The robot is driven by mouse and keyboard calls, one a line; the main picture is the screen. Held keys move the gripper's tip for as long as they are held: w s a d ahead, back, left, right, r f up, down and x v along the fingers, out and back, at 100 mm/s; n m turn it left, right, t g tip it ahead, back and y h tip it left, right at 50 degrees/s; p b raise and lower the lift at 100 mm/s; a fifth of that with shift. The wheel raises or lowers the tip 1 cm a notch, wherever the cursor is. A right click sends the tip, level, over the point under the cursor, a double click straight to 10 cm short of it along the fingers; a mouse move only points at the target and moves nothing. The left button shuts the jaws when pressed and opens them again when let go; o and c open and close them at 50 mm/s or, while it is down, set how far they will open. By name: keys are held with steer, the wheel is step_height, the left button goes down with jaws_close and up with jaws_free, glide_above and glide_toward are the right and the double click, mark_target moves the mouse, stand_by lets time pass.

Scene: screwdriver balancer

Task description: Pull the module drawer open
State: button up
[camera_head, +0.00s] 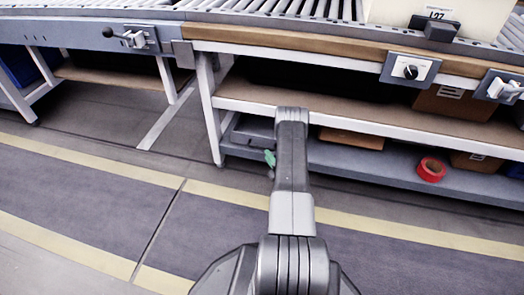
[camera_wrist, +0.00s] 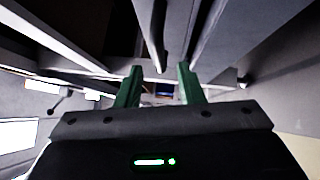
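I cannot clearly make out a module drawer in either view. In the head view a dark grey box-like unit (camera_head: 252,131) sits under the bench on the lower shelf, partly hidden by my arm. My gripper shows there only as a small green part (camera_head: 270,158) left of my arm, in front of the lower shelf. In the wrist view my gripper (camera_wrist: 160,70) has its two green fingers apart, with nothing clearly held between them. A pale narrow bar (camera_wrist: 153,35) is seen beyond the fingertips; I cannot tell whether it touches them or what it belongs to.
The bench has a wooden front edge (camera_head: 300,57), a middle shelf (camera_head: 375,121) and a grey lower shelf (camera_head: 400,173). A red tape roll (camera_head: 431,169) and cardboard boxes (camera_head: 351,138) lie on the lower shelf. A white leg (camera_head: 209,108) stands left of my arm. The floor in front is clear.

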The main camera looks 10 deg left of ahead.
mark_target(262, 148)
steer(key=b+x, duration=0.1)
steer(key=x, duration=0.5)
steer(key=shift+w+a, duration=0.1)
steer(key=shift+c, duration=0.2)
jaws_close()
